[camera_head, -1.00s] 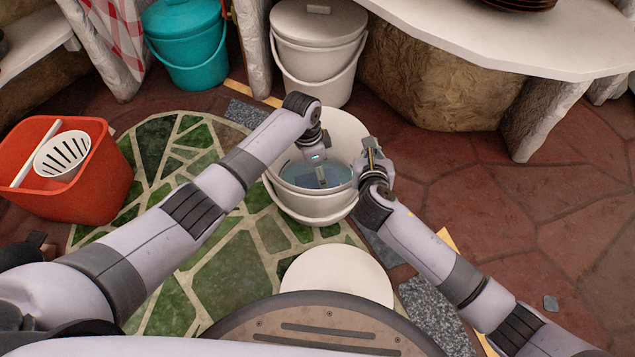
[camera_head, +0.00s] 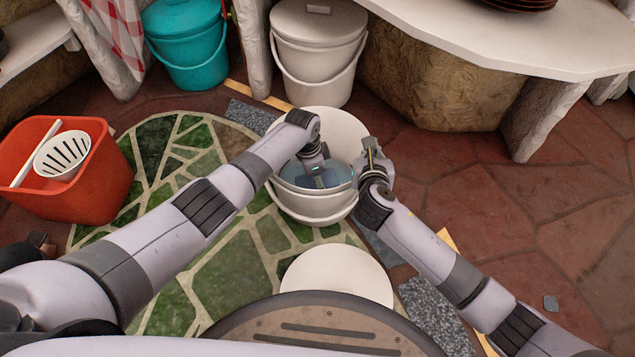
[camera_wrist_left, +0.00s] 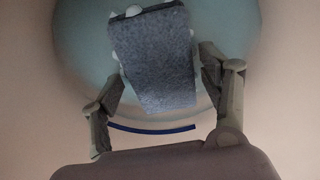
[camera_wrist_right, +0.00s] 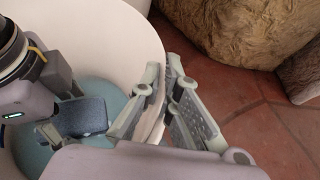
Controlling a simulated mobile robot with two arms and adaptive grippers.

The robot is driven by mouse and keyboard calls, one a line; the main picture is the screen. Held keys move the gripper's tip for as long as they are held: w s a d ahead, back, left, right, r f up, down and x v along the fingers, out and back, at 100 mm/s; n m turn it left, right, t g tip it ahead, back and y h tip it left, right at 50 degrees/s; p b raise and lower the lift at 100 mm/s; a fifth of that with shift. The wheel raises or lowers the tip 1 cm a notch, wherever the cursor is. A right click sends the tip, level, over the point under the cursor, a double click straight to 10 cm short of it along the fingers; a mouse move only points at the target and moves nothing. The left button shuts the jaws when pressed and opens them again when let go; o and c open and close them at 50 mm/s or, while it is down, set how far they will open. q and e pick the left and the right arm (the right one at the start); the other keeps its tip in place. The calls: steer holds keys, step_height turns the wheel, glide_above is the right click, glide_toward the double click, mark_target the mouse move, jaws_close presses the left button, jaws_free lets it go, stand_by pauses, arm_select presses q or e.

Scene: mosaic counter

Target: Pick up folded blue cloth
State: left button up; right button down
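The folded blue cloth (camera_head: 318,179) is inside the white bucket (camera_head: 318,208), over bluish water. In the left wrist view the cloth (camera_wrist_left: 153,62) is a blue-grey slab with small white blobs at its edges. My left gripper (camera_wrist_left: 163,65) reaches down into the bucket, fingers apart on both sides of the cloth; a firm grip is not visible. The right wrist view shows the cloth (camera_wrist_right: 83,117) tilted beside a left finger. My right gripper (camera_wrist_right: 165,75) has its fingers close together with the bucket's right wall between them, apparently shut on it; it also shows in the head view (camera_head: 371,150).
A red bucket (camera_head: 75,195) with a white slotted strainer (camera_head: 62,154) stands left. A teal bucket (camera_head: 188,45) and a lidded white bucket (camera_head: 318,55) stand behind. A white round disc (camera_head: 337,270) lies in front. Reddish stone floor (camera_head: 500,210) is open at right.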

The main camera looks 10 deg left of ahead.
arm_select(q)
steer(key=c, duration=0.9)
arm_select(e)
steer(key=shift+f, duration=0.1)
arm_select(q)
steer(key=shift+o, duration=0.2)
steer(key=shift+r, duration=0.15)
